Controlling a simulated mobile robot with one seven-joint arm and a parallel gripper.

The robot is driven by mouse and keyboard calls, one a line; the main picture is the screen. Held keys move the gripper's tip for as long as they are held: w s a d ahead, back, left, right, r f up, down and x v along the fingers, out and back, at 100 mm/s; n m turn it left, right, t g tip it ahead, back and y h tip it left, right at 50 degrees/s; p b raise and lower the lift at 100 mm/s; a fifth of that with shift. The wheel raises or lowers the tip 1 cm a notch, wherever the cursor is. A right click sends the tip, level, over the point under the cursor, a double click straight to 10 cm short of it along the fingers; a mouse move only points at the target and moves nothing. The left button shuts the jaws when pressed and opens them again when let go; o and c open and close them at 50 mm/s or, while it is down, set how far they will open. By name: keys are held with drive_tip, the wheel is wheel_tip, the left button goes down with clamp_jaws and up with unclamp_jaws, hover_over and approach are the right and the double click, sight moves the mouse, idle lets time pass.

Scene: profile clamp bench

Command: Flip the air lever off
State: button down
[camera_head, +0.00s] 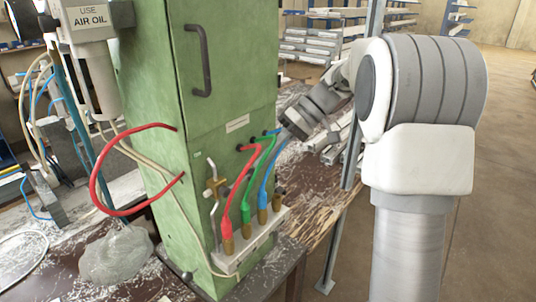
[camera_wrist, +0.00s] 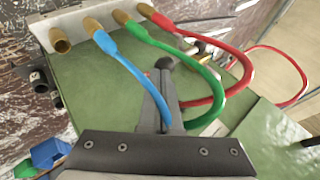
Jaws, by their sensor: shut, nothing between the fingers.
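The air lever (camera_head: 213,186) is a thin metal handle on a brass valve, on the front of the green cabinet left of the hoses. It stands roughly upright. In the wrist view the brass valve (camera_wrist: 207,46) shows partly behind the red and green hoses; its handle is hard to make out. My gripper (camera_wrist: 164,68) is shut and empty, its dark fingers pointing at the green panel between the blue and green hoses. A gap lies between the fingertips and the valve in that picture. In the head view my wrist is at the cabinet's right edge; the fingertips are unclear there.
Red (camera_head: 228,205), green (camera_head: 248,190) and blue (camera_head: 264,188) hoses with brass ends loop from the cabinet (camera_head: 160,220) to a light bracket (camera_head: 225,262), close around my fingers. A larger red hose (camera_head: 95,190) loops at left. A grey metal post (camera_head: 352,145) stands beside my arm.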

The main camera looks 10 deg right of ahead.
drive_tip(key=shift+f, duration=0.3)
drive_tip(key=shift+r, duration=0.1)
idle(0.3)
